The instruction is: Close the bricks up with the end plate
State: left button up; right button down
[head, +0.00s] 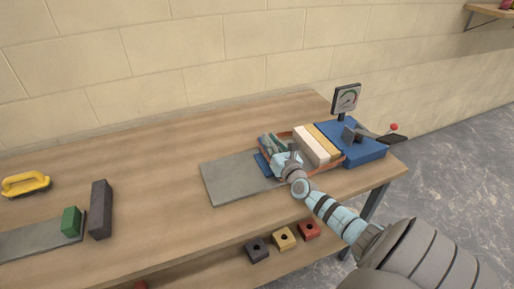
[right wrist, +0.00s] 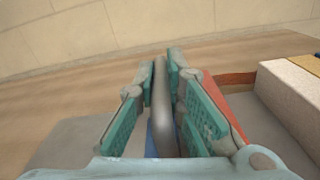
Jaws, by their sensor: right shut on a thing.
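My right gripper (head: 272,148) is at the left end of the row of bricks. In the right wrist view its two teal fingers are shut around a grey upright bar (right wrist: 163,105), which looks like the handle of the end plate. A blue part, likely the end plate (head: 262,164), shows low beside the gripper; most of it is hidden by the fingers. A pale brick (head: 308,148) and a tan brick (head: 326,139) stand side by side in an orange-edged frame (head: 329,165). A gap separates the gripper from the pale brick. My left gripper is out of view.
A blue press base (head: 368,152) with a gauge (head: 346,98) and a red-knobbed lever stands right of the bricks. A grey mat (head: 232,181) lies left of the gripper. A dark block (head: 100,210), green block (head: 71,222) and yellow handled tool (head: 26,184) are far left.

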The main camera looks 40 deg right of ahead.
jog(key=c, duration=1.7)
grip_release()
jog(key=shift+a, duration=0.1)
jog(key=shift+o, duration=0.2)
jog(key=shift+s, duration=0.15)
jog(key=shift+s+a+f, duration=0.1)
jog(key=shift+s+f, duration=0.05)
jog(key=shift+f, duration=0.1)
jog(key=v, duration=1.1)
jog(key=shift+r, duration=0.3)
jog(key=shift+s+a+r, duration=0.1)
jog(key=shift+s, duration=0.15)
